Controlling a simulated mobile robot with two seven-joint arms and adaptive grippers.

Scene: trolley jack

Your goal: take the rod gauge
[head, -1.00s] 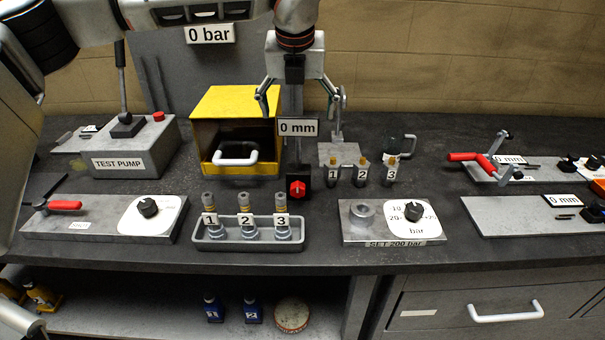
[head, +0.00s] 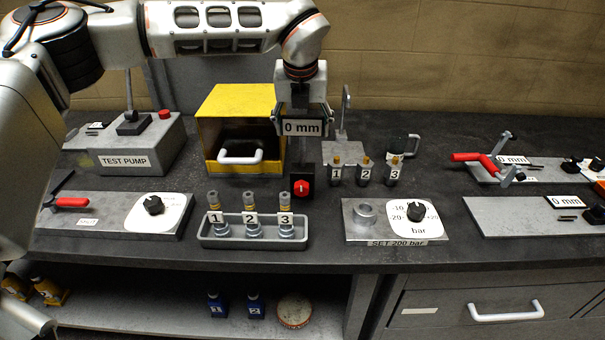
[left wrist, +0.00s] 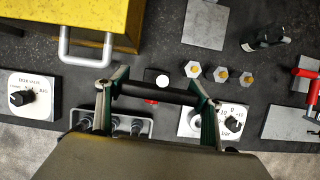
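A panel reading "0 mm" (head: 303,128) stands upright at mid-bench, above a dark block with a red knob (head: 302,187). I take it for the rod gauge, but its rod cannot be made out. My left gripper (head: 304,120) points down with one finger at each side of this panel. In the left wrist view a dark bar (left wrist: 155,93), which seems to be the panel's top edge, spans the gap between the fingers (left wrist: 157,95). Whether they press on it I cannot tell. My right gripper is not in view.
The yellow box (head: 237,103) with a white handle is close left. A thin upright stand (head: 345,115) and several numbered dark pieces (head: 365,172) are close right. A tray of numbered fittings (head: 252,240) is in front. Other "0 mm" plates (head: 512,160) lie far right.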

